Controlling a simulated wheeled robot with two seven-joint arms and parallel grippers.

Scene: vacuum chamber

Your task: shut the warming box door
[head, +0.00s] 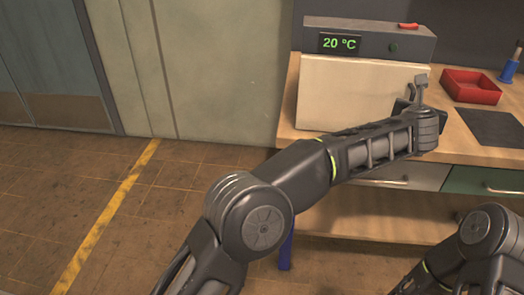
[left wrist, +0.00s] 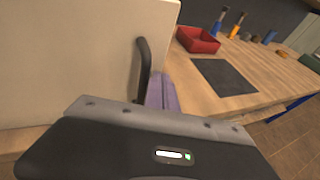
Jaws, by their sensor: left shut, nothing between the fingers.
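The warming box (head: 370,40) stands on the workbench, with a green 20 °C readout on its dark top housing. Its cream door (head: 350,92) covers the front below the housing; I cannot tell whether it is flush or slightly ajar. The cream panel also fills the left of the left wrist view (left wrist: 70,60). A dark handle (left wrist: 145,65) is at its right side. My left gripper (head: 421,79) is shut and empty at the door's right edge. Its purple fingers (left wrist: 161,93) are just right of the handle; contact is unclear. My right gripper is out of view.
A red tray (head: 471,86) and a dark mat (head: 490,127) lie on the wooden bench (head: 450,150) to the right. Blue-handled tools (head: 510,68) stand behind. Drawers (head: 400,177) are below the top. Open floor (head: 150,200) lies to the left.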

